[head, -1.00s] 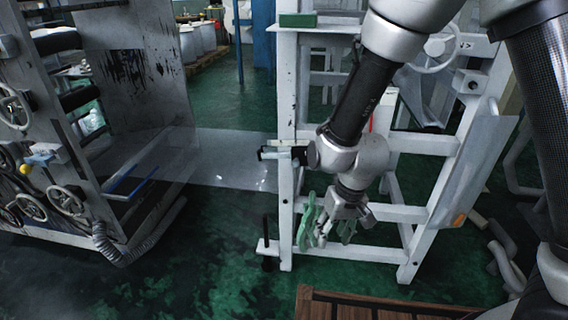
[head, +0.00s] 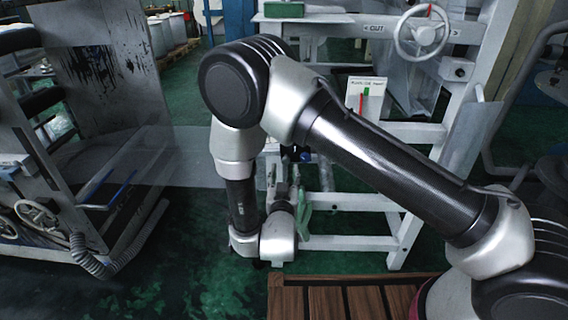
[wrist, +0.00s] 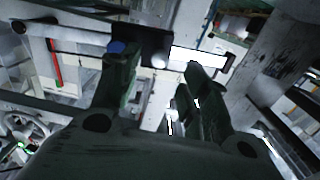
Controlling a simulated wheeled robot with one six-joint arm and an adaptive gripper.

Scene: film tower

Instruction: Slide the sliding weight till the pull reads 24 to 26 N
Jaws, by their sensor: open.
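The sliding weight appears as a dark block (head: 291,153) on the white frame, partly hidden by my arm in the head view. In the wrist view the dark block (wrist: 150,42) lies just beyond my fingertips, beside a bright bar. A blue part shows at the left fingertip. My gripper (wrist: 160,62) is open, its two fingers apart below the block; I cannot tell whether either touches it. In the head view the gripper (head: 292,188) points upward, low at the frame. The pull gauge (head: 366,96) is a white plate with a red pointer and green mark; its reading is too small to read.
A handwheel (head: 421,33) sits at the frame's upper right. A machine with rollers and handwheels (head: 42,219) stands left, with a clear film sheet (head: 185,155) between. A slatted wooden platform (head: 340,297) lies in front. Green floor is free at lower left.

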